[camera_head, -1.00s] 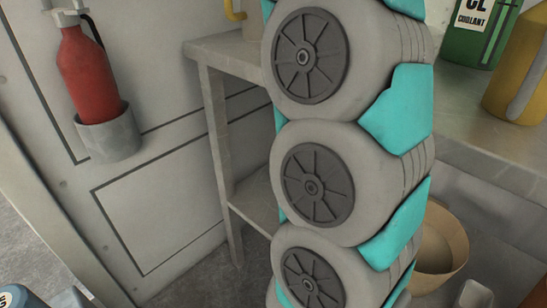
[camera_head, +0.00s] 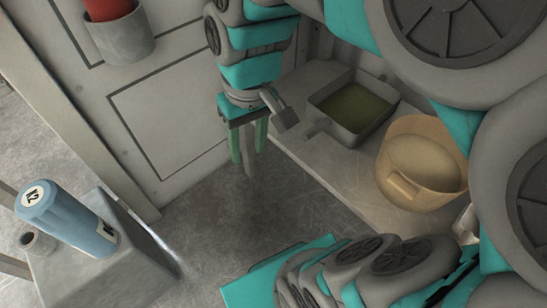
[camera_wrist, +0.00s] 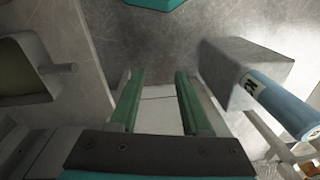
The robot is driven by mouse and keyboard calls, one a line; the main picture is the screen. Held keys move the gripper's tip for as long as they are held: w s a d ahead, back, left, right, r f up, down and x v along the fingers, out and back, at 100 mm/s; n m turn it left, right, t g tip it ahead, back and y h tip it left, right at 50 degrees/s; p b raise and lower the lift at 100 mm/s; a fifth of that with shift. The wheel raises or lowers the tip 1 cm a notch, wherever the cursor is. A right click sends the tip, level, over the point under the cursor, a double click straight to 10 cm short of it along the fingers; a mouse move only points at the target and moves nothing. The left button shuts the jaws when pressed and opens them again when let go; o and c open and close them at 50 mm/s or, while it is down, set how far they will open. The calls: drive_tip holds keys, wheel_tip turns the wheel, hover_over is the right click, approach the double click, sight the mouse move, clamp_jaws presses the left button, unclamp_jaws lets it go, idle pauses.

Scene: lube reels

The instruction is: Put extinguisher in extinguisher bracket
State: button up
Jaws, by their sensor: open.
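The red extinguisher (camera_head: 107,8) sits in the grey round bracket (camera_head: 123,40) on the wall panel at the top left of the head view. Only its lower end shows there now; the earlier head frame shows it upright in the bracket. My gripper (camera_head: 249,160) points down in the middle of the head view, right of and below the bracket, apart from it. Its green fingers are apart with nothing between them, as the wrist view also shows (camera_wrist: 157,85). Neither extinguisher nor bracket is visible in the wrist view.
A grey pan (camera_head: 355,112) and a tan bucket (camera_head: 422,165) rest on a shelf (camera_head: 330,170) at right. Bare floor (camera_head: 235,210) lies between.

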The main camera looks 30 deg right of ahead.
drive_tip(key=s+d+f+m+g, duration=0.1)
drive_tip(key=s+d+f+g, duration=0.1)
drive_tip(key=s+f, duration=0.5)
drive_tip(key=s+d, duration=0.1)
drive_tip(key=s, duration=0.1)
drive_tip(key=shift+s+f+h, duration=0.15)
drive_tip(key=shift+s+h, duration=0.2)
drive_tip(key=shift+h, duration=0.05)
